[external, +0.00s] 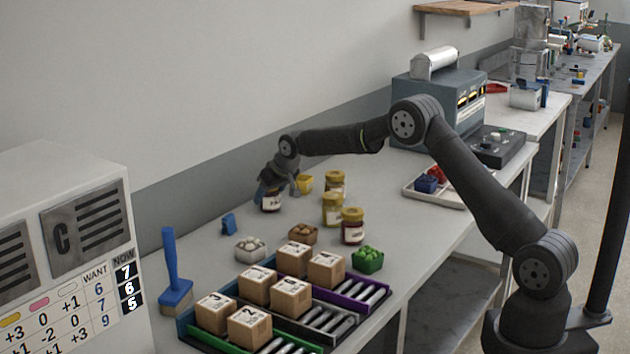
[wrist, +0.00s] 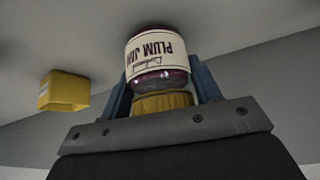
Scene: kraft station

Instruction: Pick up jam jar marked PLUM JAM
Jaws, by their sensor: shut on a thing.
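The jam jar marked PLUM JAM (wrist: 158,52) fills the middle of the wrist view. Its cream label reads upside down there, and its yellow lid (wrist: 163,103) sits between the two blue fingers of my gripper (wrist: 162,95). My gripper is shut on this jar. In the external view my gripper (external: 272,190) is at the back left of the bench, near the wall, and the jar (external: 271,203) shows below it, upright. I cannot tell whether the jar touches the bench. The gripper partly hides the jar's top.
Several other jars (external: 332,210) stand to the right. A yellow box (external: 304,183) is close beside the gripper; it also shows in the wrist view (wrist: 63,91). A blue object (external: 229,225), small bowls (external: 250,249) and cartons on coloured racks (external: 294,259) are nearer the front.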

